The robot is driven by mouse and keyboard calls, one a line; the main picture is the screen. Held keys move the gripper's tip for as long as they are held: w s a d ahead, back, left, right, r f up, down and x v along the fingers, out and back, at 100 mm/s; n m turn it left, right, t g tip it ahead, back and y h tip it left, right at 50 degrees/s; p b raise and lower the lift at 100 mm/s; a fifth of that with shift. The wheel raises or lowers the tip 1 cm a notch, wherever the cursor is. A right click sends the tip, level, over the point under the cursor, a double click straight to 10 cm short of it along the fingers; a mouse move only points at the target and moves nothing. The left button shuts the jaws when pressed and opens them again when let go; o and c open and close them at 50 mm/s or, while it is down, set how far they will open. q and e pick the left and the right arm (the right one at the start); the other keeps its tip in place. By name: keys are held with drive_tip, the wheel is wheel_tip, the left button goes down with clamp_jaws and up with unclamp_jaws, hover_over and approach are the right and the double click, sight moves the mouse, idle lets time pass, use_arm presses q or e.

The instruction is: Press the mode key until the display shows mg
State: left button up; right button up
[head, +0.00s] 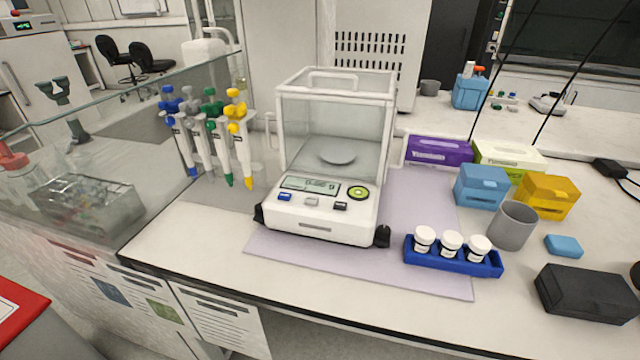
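An analytical balance (318,222) with a clear draft shield (335,120) stands on a pale purple mat (425,225). A round weighing pan (337,157) sits inside the shield and looks empty. On its sloped front is a grey display (310,185); its characters are too small to read, so I cannot tell the unit. Below the display are a blue key (285,197), a light grey key (312,201) and a dark key (341,206). A round green-and-black button (358,193) sits to the right. Key labels are not legible. Neither of my grippers shows.
A blue rack (452,262) with white-capped jars stands right of the balance. Pipettes (210,135) hang at the left beside a glass panel (120,110). Boxes (482,187), a grey cup (513,225) and a black case (588,293) occupy the right. The bench before the balance is clear.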

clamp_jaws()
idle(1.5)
